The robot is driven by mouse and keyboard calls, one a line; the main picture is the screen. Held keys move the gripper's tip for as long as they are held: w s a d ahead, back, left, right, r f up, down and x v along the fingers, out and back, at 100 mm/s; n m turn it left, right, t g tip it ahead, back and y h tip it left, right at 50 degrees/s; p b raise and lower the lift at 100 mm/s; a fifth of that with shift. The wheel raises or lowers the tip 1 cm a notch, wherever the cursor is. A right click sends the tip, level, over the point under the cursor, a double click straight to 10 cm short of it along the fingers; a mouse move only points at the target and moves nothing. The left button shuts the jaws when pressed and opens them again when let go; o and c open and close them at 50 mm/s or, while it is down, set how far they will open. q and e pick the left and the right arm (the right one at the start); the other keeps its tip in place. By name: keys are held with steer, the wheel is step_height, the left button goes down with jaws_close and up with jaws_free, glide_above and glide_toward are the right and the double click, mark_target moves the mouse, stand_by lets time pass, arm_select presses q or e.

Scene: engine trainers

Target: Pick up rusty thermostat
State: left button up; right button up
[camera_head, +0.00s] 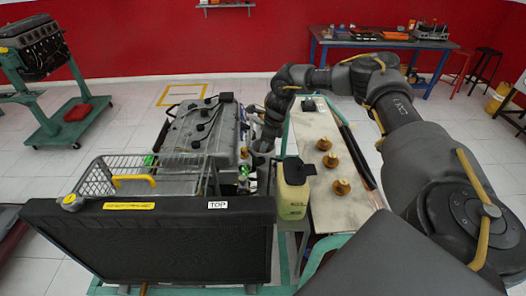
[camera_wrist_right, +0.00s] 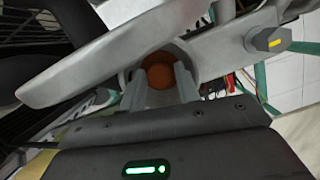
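The rusty thermostat (camera_wrist_right: 159,76) shows in the right wrist view as a rust-orange round piece inside a round grey metal opening of the engine. My right gripper (camera_wrist_right: 162,76) has its two fingers apart, with their tips in front of the opening and the rusty piece between them. I cannot see whether the tips touch it. In the head view my right gripper (camera_head: 263,146) is low at the right side of the engine (camera_head: 200,128), and its fingertips are hard to make out. The thermostat is hidden there. My left gripper is not in view.
A bench plate (camera_head: 313,120) right of the engine holds three brass-coloured parts (camera_head: 341,187). A yellow-green jug (camera_head: 292,190) stands between plate and engine. A black radiator (camera_head: 180,240) is in front. In the wrist view, grey metal (camera_wrist_right: 100,60) crowds the fingers.

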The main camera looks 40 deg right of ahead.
steer(key=c, duration=0.6)
steer(key=shift+c, duration=0.2)
steer(key=shift+r+b, duration=0.35)
steer(key=shift+r, duration=0.2)
step_height(320, 180, up, 17)
steer(key=b, duration=0.4)
